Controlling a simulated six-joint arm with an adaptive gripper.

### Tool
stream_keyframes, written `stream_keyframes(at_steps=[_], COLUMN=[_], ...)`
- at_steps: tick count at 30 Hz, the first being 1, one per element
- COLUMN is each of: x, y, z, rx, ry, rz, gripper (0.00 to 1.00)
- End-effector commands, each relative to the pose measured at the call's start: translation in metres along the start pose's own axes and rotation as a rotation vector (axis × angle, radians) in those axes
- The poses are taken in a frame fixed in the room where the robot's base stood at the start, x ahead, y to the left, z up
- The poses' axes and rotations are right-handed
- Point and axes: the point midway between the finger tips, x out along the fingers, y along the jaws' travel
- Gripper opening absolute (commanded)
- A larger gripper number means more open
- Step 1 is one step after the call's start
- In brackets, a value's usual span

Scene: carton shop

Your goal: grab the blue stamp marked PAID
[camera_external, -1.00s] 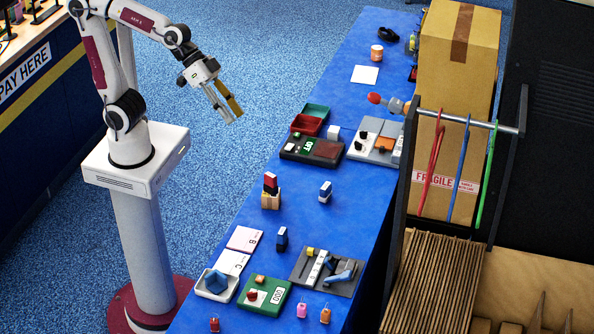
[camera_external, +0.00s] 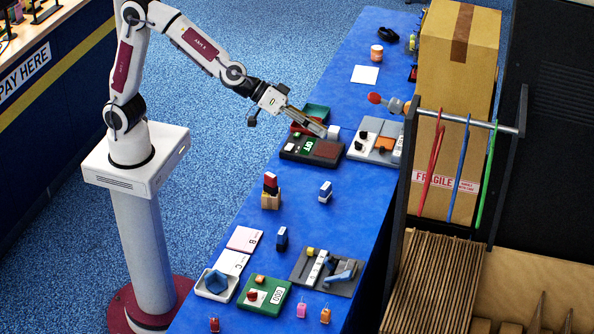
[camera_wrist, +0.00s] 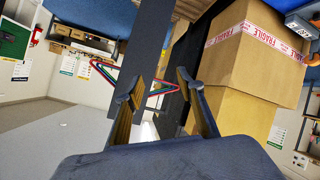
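Two small blue-and-white blocks that look like stamps stand on the blue table in the external view. One (camera_external: 325,192) is near the table's middle, and a darker one (camera_external: 282,238) stands nearer the front, beside the pink card. I cannot read PAID on either. My gripper (camera_external: 318,123) is over the far half of the table, above the dark tray and red bin, well away from both blocks. In the wrist view my gripper (camera_wrist: 158,88) has its fingers apart with nothing between them. That view looks towards cartons and the room, and no stamp shows in it.
A red-and-black block stack (camera_external: 270,190) on a wooden base stands left of the middle block. A dark tray (camera_external: 288,151) and a grey tray (camera_external: 363,152) lie farther back. The hanger rack (camera_external: 408,170) and carton (camera_external: 455,90) rise at right. Table around the middle block is clear.

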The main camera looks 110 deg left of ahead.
Motion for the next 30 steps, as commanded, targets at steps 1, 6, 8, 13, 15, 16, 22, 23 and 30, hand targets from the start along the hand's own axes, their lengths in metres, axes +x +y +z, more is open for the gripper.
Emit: stream_keyframes(at_steps=[1, 6, 8, 13, 15, 16, 22, 23, 30], x=[0.013, 0.048, 0.059, 0.089, 0.101, 0.106, 0.133, 0.136, 0.158], y=[-0.004, -0.021, -0.029, -0.052, -0.063, -0.068, -0.104, -0.109, -0.157], z=[0.001, -0.001, 0.0, 0.005, 0.009, 0.011, 0.027, 0.03, 0.059], rx=[-0.013, -0.059, -0.073, -0.11, -0.123, -0.128, -0.157, -0.16, -0.177], ry=[0.012, 0.07, 0.09, 0.143, 0.164, 0.172, 0.228, 0.236, 0.292], rz=[-0.019, -0.088, -0.115, -0.199, -0.237, -0.254, -0.374, -0.393, -0.555], gripper=[0.38, 0.38, 0.38, 0.38, 0.38, 0.38, 0.38, 0.38, 0.38])
